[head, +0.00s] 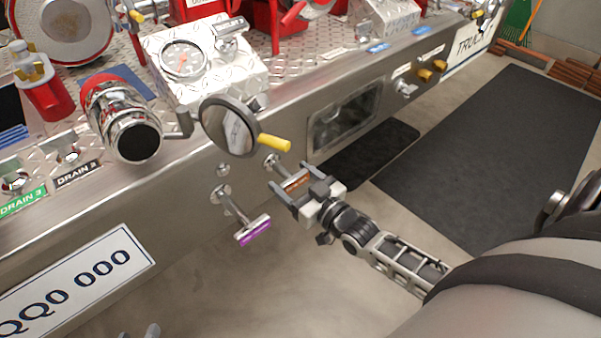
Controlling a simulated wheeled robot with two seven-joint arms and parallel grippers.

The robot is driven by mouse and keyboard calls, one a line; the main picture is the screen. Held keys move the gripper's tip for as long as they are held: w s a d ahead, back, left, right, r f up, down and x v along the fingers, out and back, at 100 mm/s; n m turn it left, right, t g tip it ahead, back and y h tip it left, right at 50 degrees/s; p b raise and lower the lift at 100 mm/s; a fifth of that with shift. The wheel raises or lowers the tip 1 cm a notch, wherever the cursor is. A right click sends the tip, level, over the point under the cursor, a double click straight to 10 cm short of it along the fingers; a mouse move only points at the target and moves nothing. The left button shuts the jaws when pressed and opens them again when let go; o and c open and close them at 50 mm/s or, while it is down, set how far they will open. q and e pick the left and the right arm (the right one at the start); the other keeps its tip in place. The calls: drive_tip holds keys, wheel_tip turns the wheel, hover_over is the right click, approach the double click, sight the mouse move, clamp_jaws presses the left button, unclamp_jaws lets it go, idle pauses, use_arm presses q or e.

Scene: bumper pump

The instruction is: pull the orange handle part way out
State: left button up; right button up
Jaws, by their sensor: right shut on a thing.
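The orange handle (296,181) is a short bar on a metal rod (273,163) that comes out of the steel bumper panel. My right gripper (289,175) has its fingers around the two ends of this bar and is shut on it. The handle stands a little off the panel, and the gripper partly hides it. My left gripper (138,332) shows only as two grey fingertips at the bottom edge, with a gap between them and nothing visible in it.
A purple handle (256,232) on its own rod sticks out to the lower left of the orange one. A gauge box (190,60) and red fittings are on top. Open floor lies in front.

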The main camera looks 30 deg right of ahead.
drive_tip(key=shift+w, duration=0.1)
drive_tip(key=o, duration=1.4)
use_arm(q)
drive_tip(key=shift+s+f, duration=0.3)
drive_tip(key=shift+t, duration=0.3)
drive_tip(key=r+p, duration=0.1)
drive_tip(key=r, duration=0.1)
drive_tip(key=a+r+p, duration=0.1)
drive_tip(key=r, duration=0.1)
drive_tip(key=shift+s+a, duration=0.1)
use_arm(e)
drive_tip(key=s, duration=0.5)
drive_tip(key=s+d, duration=0.1)
drive_tip(key=s, duration=0.4)
drive_tip(key=s+d, duration=0.1)
drive_tip(key=s, duration=0.4)
drive_tip(key=shift+s+d, duration=0.25)
drive_tip(key=shift+s, duration=0.1)
drive_tip(key=shift+r, duration=0.1)
